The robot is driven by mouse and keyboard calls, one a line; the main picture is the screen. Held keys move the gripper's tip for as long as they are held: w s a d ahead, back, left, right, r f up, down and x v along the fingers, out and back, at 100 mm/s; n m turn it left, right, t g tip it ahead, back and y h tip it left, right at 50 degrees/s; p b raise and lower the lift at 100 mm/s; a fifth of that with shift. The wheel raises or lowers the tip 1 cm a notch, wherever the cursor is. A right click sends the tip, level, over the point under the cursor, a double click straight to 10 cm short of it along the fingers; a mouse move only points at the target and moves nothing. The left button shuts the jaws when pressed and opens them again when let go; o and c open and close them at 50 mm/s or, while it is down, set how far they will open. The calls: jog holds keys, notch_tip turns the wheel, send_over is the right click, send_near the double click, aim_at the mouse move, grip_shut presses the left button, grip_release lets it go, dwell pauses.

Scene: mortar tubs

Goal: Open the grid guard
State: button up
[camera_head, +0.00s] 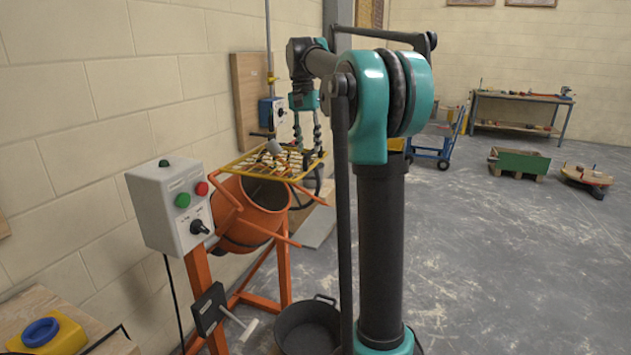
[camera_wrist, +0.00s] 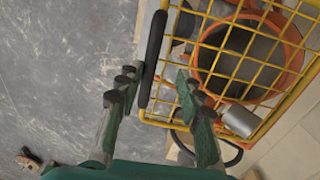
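The yellow grid guard (camera_head: 250,175) lies over the mouth of the orange mixer drum (camera_head: 235,232), looking about level. In the wrist view, the yellow grid (camera_wrist: 290,100) covers the drum opening, with the drum's orange rim (camera_wrist: 297,50) below it. A black bar handle (camera_wrist: 153,58) runs along the guard's side edge. My gripper (camera_head: 307,128) is over the guard's right side in the head view. In the wrist view my gripper (camera_wrist: 156,80) has its two fingers apart, with the lower part of the handle between the fingertips. I cannot tell whether they touch it.
A grey cylinder (camera_wrist: 238,120) shows at the grid. A control box (camera_head: 170,205) with green and red buttons stands left of the drum. A black tub (camera_head: 308,325) is on the floor below.

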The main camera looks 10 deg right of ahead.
notch_tip(320, 180, down, 12)
jog(key=shift+s+d+f, duration=0.2)
jog(key=shift+s+d, duration=0.1)
jog(key=shift+d, duration=0.1)
